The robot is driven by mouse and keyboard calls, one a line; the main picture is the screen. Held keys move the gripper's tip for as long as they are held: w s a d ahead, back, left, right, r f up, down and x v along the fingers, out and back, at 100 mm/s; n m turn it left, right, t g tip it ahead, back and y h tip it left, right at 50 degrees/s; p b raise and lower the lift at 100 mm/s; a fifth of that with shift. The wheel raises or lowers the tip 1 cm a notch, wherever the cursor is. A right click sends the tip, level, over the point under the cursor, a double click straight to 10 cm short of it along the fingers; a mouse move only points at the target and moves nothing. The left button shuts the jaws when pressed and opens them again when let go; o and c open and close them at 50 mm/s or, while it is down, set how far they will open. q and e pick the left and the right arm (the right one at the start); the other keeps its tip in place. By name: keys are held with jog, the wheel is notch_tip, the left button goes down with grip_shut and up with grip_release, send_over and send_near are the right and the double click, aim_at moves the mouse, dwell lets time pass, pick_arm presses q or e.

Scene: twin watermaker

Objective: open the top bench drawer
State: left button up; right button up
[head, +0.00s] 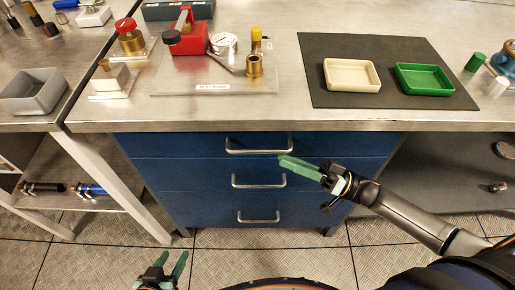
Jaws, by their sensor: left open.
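The blue bench drawer unit stands under the metal bench top. Its top drawer (180,146) is closed flush, with a silver bar handle (259,150). Two lower drawers with similar handles are also closed. My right gripper (281,160) reaches in from the right, with its green fingertips in front of the drawer unit near the right end of the top handle. I cannot tell whether it touches the handle or how far apart its fingers are. My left gripper (172,262) is low at the bottom of the view, over the floor, open and empty, apart from the drawers.
On the bench stand a red pump (188,38) with brass parts, and a dark mat (440,60) with a cream tray (352,89) and a green tray (424,94). A grey bin (32,107) is on the left bench. The floor before the drawers is clear.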

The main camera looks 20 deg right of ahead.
aim_at(259, 150)
jog(key=x, duration=0.7)
jog(key=shift+w+a+r, duration=0.1)
jog(key=shift+w+a, duration=0.1)
jog(key=shift+a, duration=0.1)
jog(key=shift+c, duration=0.3)
grip_shut()
dwell(0.7)
